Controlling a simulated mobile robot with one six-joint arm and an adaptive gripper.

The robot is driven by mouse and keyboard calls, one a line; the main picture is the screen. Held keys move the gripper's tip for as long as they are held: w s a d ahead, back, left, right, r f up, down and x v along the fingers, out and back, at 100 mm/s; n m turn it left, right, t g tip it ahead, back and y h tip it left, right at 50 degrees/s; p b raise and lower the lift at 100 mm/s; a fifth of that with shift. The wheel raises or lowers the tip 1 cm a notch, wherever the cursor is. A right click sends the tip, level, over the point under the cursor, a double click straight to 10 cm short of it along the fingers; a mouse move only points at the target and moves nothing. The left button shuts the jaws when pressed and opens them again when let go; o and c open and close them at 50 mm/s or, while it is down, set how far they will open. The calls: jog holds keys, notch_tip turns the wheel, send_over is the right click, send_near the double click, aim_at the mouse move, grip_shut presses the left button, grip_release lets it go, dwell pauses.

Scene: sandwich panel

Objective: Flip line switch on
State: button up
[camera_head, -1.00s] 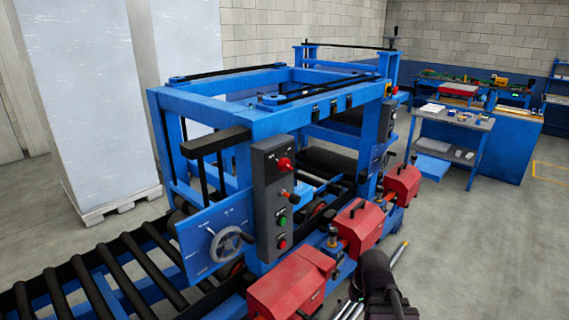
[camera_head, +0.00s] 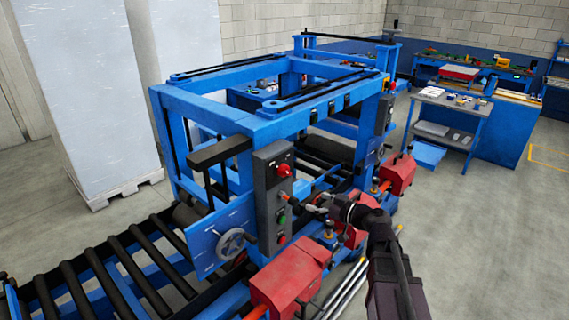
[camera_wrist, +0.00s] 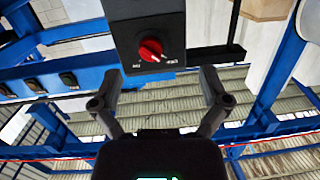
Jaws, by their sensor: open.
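A tall grey control box (camera_head: 268,200) stands on the front post of the blue machine frame. It carries a red rotary knob (camera_head: 284,170) at the top, a small orange-tipped part (camera_head: 284,197) below it, then a green button (camera_head: 282,219) and a red button (camera_head: 282,239). I cannot read which control is the line switch. In the wrist view the red knob (camera_wrist: 150,50) is turned at a slant between two small labels. My gripper (camera_head: 309,204) is beside the box, right of the orange-tipped part; contact is unclear. Its fingers (camera_wrist: 158,78) are spread and empty, below the knob in the wrist view.
A handwheel (camera_head: 231,243) and roller conveyor (camera_head: 100,265) lie to the left. Blue frame beams surround the box. Open floor (camera_head: 470,240) lies to the right.

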aim_at(289, 173)
jog(key=shift+t+y, duration=0.3)
jog(key=shift+t, duration=0.4)
jog(key=r, duration=0.1)
jog(key=w+r, duration=0.1)
jog(key=d+r, duration=0.1)
jog(key=shift+w+r+p, duration=0.25)
jog(key=shift+r+p, duration=0.05)
jog(key=shift+p, duration=0.05)
jog(key=shift+a, duration=0.15)
jog(key=shift+x, duration=6.85)
jog(key=c, duration=1.2)
